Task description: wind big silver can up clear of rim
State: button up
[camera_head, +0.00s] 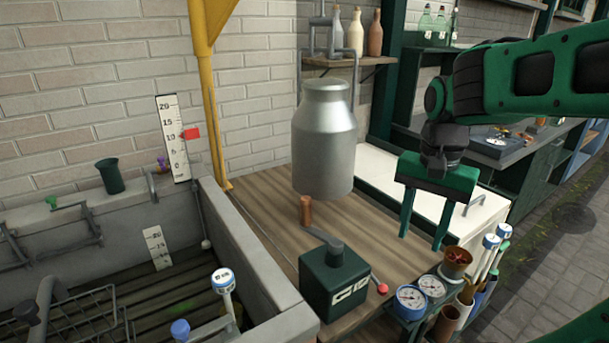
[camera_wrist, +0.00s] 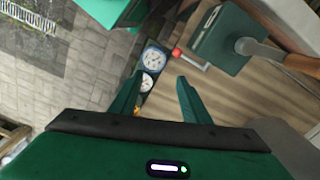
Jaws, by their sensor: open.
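The green winch box (camera_head: 334,282) stands at the deck's near edge, with a grey crank and brown grip (camera_head: 305,211) pointing toward the can. A red-knobbed lever (camera_head: 382,289) is at its right side. My gripper (camera_head: 421,243) is open and empty, right of the winch and apart from it. The winch box also shows in the wrist view (camera_wrist: 228,38).
The stone trough (camera_head: 262,262) with its rim is left of the deck. Dial gauges (camera_head: 411,299) and pots of tools (camera_head: 457,262) stand below my gripper. A yellow post (camera_head: 212,95) and a bottle shelf (camera_head: 345,60) are behind.

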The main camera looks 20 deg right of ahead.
jog(key=w+a+r+m, duration=0.55)
jog(key=w+a, duration=0.25)
jog(key=w, duration=0.2)
jog(key=m, duration=0.4)
send_near(305, 209)
jog(key=shift+w+d+f, duration=0.15)
jog(key=shift+w, duration=0.2)
jog(key=shift+w+d+f, duration=0.1)
jog(key=shift+w, duration=0.25)
notch_tip(305, 209, down, 11)
jog(key=shift+r, duration=0.15)
